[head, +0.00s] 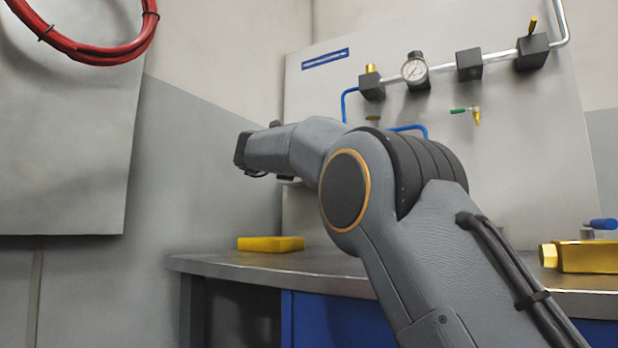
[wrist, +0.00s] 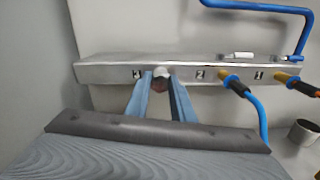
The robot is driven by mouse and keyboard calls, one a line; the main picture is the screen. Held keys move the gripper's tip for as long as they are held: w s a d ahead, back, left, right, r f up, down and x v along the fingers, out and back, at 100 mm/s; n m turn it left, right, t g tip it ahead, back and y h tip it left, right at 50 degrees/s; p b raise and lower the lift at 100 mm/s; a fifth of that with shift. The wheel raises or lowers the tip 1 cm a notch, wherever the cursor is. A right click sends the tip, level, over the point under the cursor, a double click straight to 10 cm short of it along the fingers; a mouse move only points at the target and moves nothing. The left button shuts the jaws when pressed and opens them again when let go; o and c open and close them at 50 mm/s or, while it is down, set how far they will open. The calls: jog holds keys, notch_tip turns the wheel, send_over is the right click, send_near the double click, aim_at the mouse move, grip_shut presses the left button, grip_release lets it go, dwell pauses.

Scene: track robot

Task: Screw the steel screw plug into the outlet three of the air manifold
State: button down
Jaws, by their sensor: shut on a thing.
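The air manifold (wrist: 105,71) is a long steel bar on the wall panel in the wrist view, with outlets marked 3, 2 and 1 from left to right. My gripper (wrist: 162,78) has its two blue-grey fingers at the bar, just right of the number 3. It is shut on the steel screw plug (wrist: 161,72), whose pale rounded top and darker reddish near end show between the fingertips. Outlet three is hidden behind the plug and fingers. I cannot tell how deep the plug sits.
A blue pipe (wrist: 255,6) rises at the right. A grey cup (wrist: 303,131) stands lower right. On the bench (head: 215,264) lie a yellow block (head: 270,244) and a yellow tool (head: 585,256).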

jog(key=shift+w+d+m+b, duration=0.1)
jog(key=shift+m+b, duration=1.75)
jog(key=shift+m, duration=0.35)
jog(key=shift+f, duration=0.1)
jog(key=c, duration=1.4)
grip_release()
jog(key=shift+c, duration=1.2)
jog(key=shift+p, duration=0.35)
jog(key=shift+n+p, duration=2.2)
